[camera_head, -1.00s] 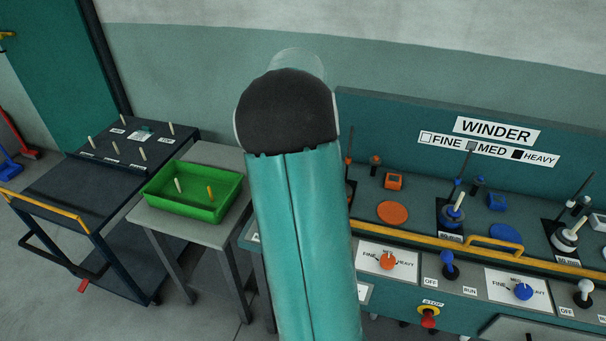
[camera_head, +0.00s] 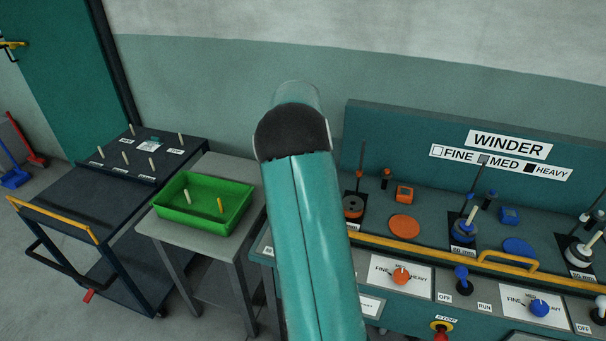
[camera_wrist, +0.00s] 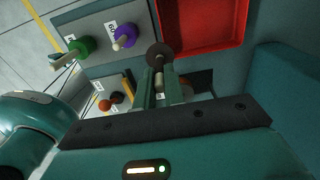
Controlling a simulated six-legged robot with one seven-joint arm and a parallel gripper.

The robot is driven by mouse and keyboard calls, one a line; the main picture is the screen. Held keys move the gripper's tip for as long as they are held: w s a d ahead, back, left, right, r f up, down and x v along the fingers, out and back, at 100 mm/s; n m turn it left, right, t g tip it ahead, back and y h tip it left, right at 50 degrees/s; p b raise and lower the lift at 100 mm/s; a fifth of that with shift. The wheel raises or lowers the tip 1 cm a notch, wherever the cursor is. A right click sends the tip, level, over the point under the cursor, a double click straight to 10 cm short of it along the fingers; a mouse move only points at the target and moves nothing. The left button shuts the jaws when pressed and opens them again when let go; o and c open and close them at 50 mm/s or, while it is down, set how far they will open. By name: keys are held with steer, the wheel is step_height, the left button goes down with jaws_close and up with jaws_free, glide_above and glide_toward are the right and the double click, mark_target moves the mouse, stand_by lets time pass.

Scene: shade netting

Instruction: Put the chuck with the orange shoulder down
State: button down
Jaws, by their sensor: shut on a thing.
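In the wrist view, my gripper (camera_wrist: 159,82) is shut on a piece with a dark brown round flange (camera_wrist: 160,54), which I take to be the chuck. The flange shows beyond the fingertips, and its shaft is mostly hidden between the fingers. I cannot make out a clear orange shoulder in this light. The held piece appears near a red tray (camera_wrist: 203,27); whether it touches anything is unclear. In the head view, my arm hides the gripper and the piece. A green tray (camera_head: 172,212) there holds a pale peg (camera_head: 187,196) and an orange-yellow peg (camera_head: 219,205).
The winder bench (camera_head: 380,227) on the right carries spindles, an orange disc (camera_head: 404,226), knobs and a yellow rail. A dark cart (camera_head: 65,187) with several pegs stands left.

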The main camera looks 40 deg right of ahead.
steer(key=w+d+f, duration=0.2)
steer(key=w+f, duration=0.1)
steer(key=f, duration=0.4)
steer(key=shift+f, duration=0.15)
steer(key=c, duration=1.5)
jaws_free()
steer(key=shift+c, duration=0.2)
steer(key=shift+o, duration=0.3)
step_height(320, 180, up, 12)
steer(key=shift+a, duration=0.15)
